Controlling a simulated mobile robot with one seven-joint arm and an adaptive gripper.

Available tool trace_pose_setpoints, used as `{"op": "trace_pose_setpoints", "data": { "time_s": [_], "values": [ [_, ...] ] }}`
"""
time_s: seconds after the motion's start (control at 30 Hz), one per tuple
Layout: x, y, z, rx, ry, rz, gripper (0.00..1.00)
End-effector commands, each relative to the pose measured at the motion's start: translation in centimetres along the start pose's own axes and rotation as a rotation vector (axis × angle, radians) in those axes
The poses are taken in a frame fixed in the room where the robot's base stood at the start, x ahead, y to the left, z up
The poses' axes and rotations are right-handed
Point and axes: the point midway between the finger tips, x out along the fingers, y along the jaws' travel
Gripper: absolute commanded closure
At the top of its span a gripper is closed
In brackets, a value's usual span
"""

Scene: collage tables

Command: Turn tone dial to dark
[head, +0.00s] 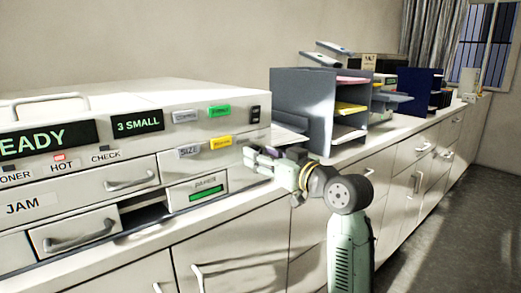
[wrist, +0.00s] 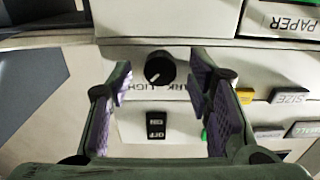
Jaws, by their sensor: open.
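The tone dial (wrist: 159,68) is a round black knob with a small white mark, on the copier's pale side panel in the wrist view. The mark points to the lower left of the picture. My gripper (wrist: 160,80) is open, one finger on each side of the dial, with gaps visible on both sides. In the head view my gripper (head: 262,160) is at the copier's right end; the dial is hidden there.
A black off switch (wrist: 156,125) sits below the dial in the wrist view. The copier (head: 130,105) has coloured buttons and drawers on its front. A grey paper sorter (head: 300,100) stands right of my gripper on the white counter (head: 375,145).

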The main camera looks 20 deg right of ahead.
Motion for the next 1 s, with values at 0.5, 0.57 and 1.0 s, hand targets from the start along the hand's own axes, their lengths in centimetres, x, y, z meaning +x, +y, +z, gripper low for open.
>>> {"op": "trace_pose_setpoints", "data": {
  "time_s": [0.5, 0.57, 1.0],
  "values": [
    [0.99, -0.03, 0.07, 0.000, 0.000, 0.000, 0.60],
    [0.99, -0.03, 0.06, 0.000, 0.000, 0.000, 0.64],
    [0.97, -0.03, 0.04, -0.001, 0.000, 0.000, 0.94]
  ]
}}
